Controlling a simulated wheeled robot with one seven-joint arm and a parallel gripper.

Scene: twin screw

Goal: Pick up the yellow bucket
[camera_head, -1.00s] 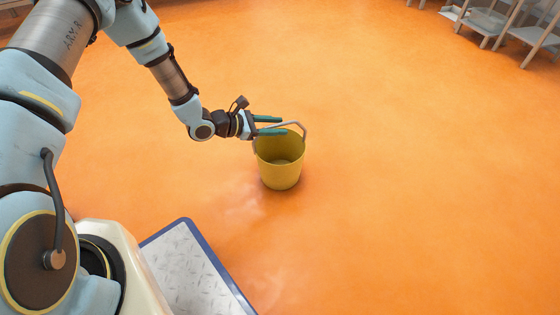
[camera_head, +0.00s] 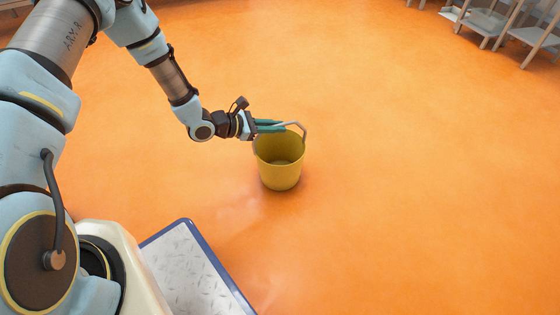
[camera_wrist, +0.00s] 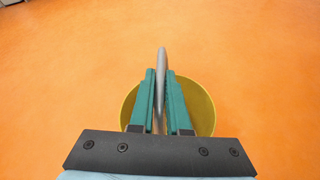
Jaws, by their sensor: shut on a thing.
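The yellow bucket (camera_head: 279,169) stands upright on the orange floor, its grey handle (camera_head: 303,130) raised above the rim. My gripper (camera_head: 270,126) reaches in from the left over the bucket's rim, with its two green fingers closed on the handle. In the wrist view, the handle (camera_wrist: 162,62) runs between the two fingers (camera_wrist: 160,95). The yellow bucket (camera_wrist: 200,105) shows below and around them, partly hidden by the fingers and the gripper's dark plate.
Grey shelf-like frames (camera_head: 490,22) stand at the far top right. The orange floor (camera_head: 420,180) around the bucket is clear. A patterned metal plate with a blue edge (camera_head: 190,270) lies at the bottom left, near my base.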

